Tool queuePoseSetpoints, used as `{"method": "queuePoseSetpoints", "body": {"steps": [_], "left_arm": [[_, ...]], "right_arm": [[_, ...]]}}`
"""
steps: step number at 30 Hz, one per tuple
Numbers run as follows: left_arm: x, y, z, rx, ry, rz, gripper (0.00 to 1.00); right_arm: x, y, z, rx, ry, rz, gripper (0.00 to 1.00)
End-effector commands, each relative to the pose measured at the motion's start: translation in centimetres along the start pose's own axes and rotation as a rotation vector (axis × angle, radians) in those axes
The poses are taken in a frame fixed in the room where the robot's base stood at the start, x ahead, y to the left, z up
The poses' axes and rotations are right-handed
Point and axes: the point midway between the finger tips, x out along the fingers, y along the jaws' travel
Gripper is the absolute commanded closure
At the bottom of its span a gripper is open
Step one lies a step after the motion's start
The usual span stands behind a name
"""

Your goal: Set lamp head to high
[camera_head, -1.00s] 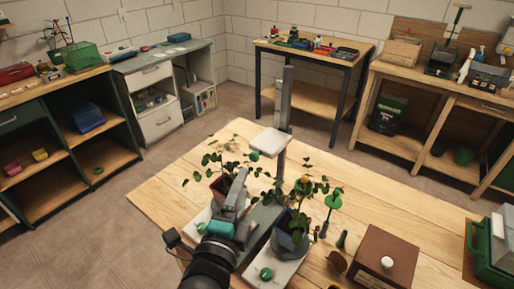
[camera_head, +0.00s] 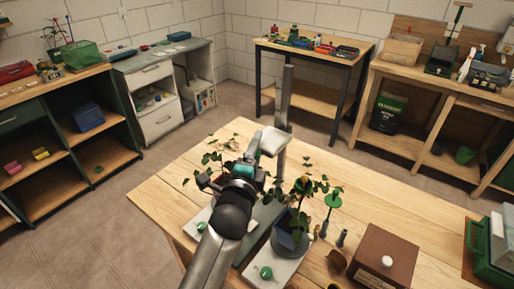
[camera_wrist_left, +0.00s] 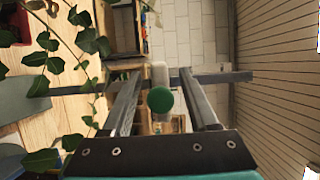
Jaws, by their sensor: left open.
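The lamp head (camera_head: 274,143) is a pale, flat block beside the dark upright post (camera_head: 286,95) above the table. My left gripper (camera_head: 252,160) is at its near left side, and my wrist hides part of that side. In the left wrist view, my open left gripper (camera_wrist_left: 160,76) has one finger on each side of a round green knob (camera_wrist_left: 160,99). The pale lamp head (camera_wrist_left: 159,73) shows behind the knob, and the post (camera_wrist_left: 225,77) runs across the picture. Whether the fingers touch anything is not clear. My right gripper is not in view.
Potted plants stand below, one at left (camera_head: 222,160) and one at right (camera_head: 290,235); leaves (camera_wrist_left: 50,60) hang close to my left gripper. A brown box (camera_head: 375,258) and a green crate (camera_head: 480,262) stand at right. The table's (camera_head: 170,190) left part is clear.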

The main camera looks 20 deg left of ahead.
Motion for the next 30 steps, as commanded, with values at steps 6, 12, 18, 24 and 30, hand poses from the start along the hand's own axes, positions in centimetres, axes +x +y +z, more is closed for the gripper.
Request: {"method": "queuePoseSetpoints", "body": {"steps": [6, 12, 18, 24, 30], "left_arm": [[0.38, -0.06, -0.01, -0.001, 0.000, -0.001, 0.40], [0.35, -0.04, -0.01, -0.001, 0.000, -0.001, 0.47], [0.33, -0.04, -0.01, -0.001, 0.000, -0.001, 0.69], [0.33, -0.04, -0.01, -0.001, 0.000, -0.001, 0.92], [0.32, -0.03, -0.01, -0.001, 0.000, 0.000, 1.00]], "right_arm": [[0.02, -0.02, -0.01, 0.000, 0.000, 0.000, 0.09], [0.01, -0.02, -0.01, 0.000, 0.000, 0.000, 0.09], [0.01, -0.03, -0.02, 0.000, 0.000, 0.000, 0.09], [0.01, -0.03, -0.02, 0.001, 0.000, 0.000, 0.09], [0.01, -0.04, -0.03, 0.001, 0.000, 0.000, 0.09]]}}
